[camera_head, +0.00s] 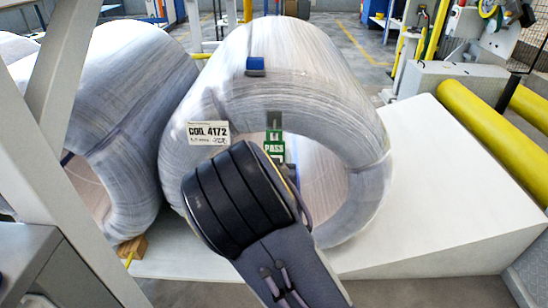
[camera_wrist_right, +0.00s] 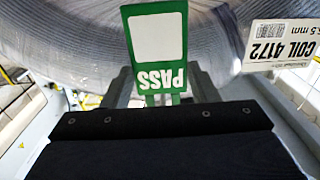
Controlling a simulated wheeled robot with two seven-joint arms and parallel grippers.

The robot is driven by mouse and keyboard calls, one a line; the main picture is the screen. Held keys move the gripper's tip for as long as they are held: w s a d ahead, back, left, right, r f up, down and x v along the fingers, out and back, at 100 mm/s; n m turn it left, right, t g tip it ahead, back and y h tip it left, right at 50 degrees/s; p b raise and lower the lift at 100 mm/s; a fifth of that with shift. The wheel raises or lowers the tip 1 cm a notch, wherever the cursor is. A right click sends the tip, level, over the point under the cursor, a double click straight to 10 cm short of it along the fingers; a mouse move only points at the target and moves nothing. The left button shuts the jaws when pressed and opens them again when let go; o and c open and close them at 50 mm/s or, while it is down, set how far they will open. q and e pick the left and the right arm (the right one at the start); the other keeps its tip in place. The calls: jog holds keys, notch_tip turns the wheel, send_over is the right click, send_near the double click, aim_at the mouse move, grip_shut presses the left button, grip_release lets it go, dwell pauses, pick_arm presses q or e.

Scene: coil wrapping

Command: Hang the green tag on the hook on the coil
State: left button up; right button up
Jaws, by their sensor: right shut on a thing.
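In the head view my right wrist hides the fingers. A blue piece with a grey lower edge (camera_head: 255,66), possibly the hook, sits on top of the coil, above and apart from the tag. My left gripper is not in view.
A white label (camera_head: 208,133) reading COIL 4172 is on the coil's front, left of the tag. A second wrapped coil (camera_head: 120,90) stands close on the left. The white sloped platform (camera_head: 450,190) is clear on the right, beside yellow rollers (camera_head: 495,140).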

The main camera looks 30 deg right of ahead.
dwell(0.3)
jog(key=o, duration=1.1)
jog(key=shift+s, duration=0.1)
jog(key=p+v, duration=0.1)
jog(key=v, duration=0.6)
jog(key=shift+s+a, duration=0.2)
jog(key=shift+s, duration=0.1)
